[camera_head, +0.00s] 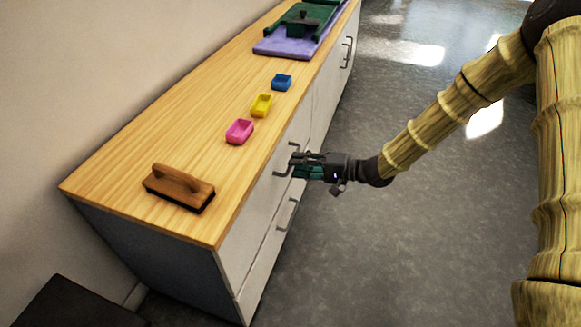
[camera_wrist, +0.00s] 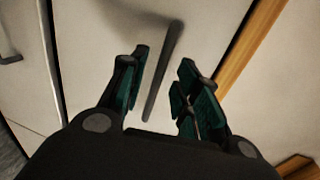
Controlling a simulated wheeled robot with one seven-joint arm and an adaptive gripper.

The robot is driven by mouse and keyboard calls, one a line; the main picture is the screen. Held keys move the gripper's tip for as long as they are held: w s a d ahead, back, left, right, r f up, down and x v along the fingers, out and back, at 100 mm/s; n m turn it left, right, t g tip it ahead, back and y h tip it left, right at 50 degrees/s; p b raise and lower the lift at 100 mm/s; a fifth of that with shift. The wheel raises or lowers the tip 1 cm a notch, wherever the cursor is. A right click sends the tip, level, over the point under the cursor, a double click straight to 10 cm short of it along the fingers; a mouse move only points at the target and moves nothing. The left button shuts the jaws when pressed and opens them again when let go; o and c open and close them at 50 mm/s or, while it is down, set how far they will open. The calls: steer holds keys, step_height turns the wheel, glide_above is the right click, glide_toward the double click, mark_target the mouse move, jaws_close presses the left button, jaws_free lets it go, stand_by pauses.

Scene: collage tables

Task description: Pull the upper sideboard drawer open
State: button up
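The white sideboard's upper drawer (camera_head: 258,205) is shut, its front flush with the cabinet. Its dark bar handle (camera_head: 281,174) stands out near the top edge. My gripper (camera_head: 300,164) is at this handle, reaching in from the right. In the wrist view the handle (camera_wrist: 166,62) runs between the two green-padded fingers of my gripper (camera_wrist: 160,82). The fingers are apart, with a visible gap on both sides of the bar. The fingertips partly overlap the handle in the head view, so contact there cannot be told.
The lower drawer's handle (camera_head: 288,214) sits below; it also shows in the wrist view (camera_wrist: 12,58). On the wooden top (camera_head: 185,135) are a brush (camera_head: 180,187), pink (camera_head: 239,131), yellow (camera_head: 261,105) and blue (camera_head: 282,82) trays, and a purple mat (camera_head: 275,46). The floor in front is clear.

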steer(key=shift+x, duration=1.55)
jaws_close()
